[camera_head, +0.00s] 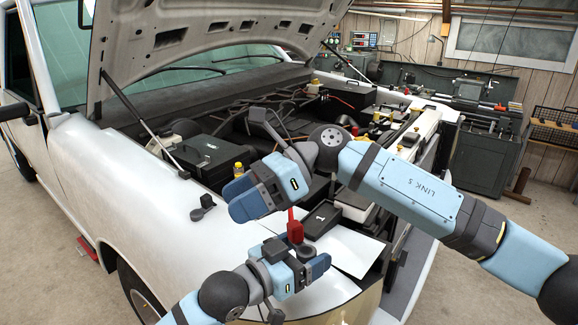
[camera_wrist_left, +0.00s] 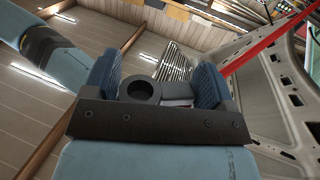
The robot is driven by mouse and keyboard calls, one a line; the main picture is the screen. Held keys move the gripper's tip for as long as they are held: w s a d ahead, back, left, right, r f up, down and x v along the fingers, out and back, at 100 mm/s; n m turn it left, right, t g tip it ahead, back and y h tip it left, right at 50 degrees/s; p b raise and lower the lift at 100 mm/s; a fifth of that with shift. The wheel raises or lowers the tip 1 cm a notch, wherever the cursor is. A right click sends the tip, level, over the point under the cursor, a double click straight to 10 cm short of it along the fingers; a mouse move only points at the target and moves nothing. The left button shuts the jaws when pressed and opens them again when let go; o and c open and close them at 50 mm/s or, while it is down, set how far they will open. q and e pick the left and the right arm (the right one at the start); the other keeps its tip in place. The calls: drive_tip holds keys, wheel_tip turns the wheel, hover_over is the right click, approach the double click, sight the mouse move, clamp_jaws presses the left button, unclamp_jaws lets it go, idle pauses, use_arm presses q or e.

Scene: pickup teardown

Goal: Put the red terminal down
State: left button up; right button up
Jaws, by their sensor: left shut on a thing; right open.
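The red terminal (camera_head: 295,230) shows in the head view as a small upright red piece just above my left gripper (camera_head: 312,262). My left gripper is shut on it, over the front of the truck. In the left wrist view, a dark grey ring end (camera_wrist_left: 140,88) sits between the two blue fingers; the fingers hide part of the held piece. My right gripper (camera_head: 240,198) is open, up and to the left of the terminal, above the fender edge. A dark clamp-like piece (camera_head: 203,207) lies on the white fender.
A black tray marked 1 (camera_head: 321,219) lies just right of the terminal, near a pale sheet (camera_head: 352,252). A black battery-like box (camera_head: 205,153) and a yellow-capped bottle (camera_head: 238,169) are in the engine bay. The raised hood (camera_head: 200,40) is overhead. The fender's left part is clear.

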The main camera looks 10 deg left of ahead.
sight(291, 221)
drive_tip(key=w+d+r+n+t+h, duration=0.2)
drive_tip(key=w+d+n+t+h, duration=0.2)
drive_tip(key=w+d+t+h, duration=0.55)
drive_tip(key=s+a+f, duration=0.1)
drive_tip(key=f, duration=0.3)
drive_tip(key=a+f+g+h, duration=0.1)
drive_tip(key=f, duration=0.3)
drive_tip(key=s+a+f+g+h, duration=0.1)
drive_tip(key=f, duration=0.2)
drive_tip(key=shift+s+f, duration=0.3)
drive_tip(key=shift+f, duration=0.1)
drive_tip(key=c, duration=0.6)
drive_tip(key=o, duration=0.6)
drive_tip(key=shift+r, duration=0.1)
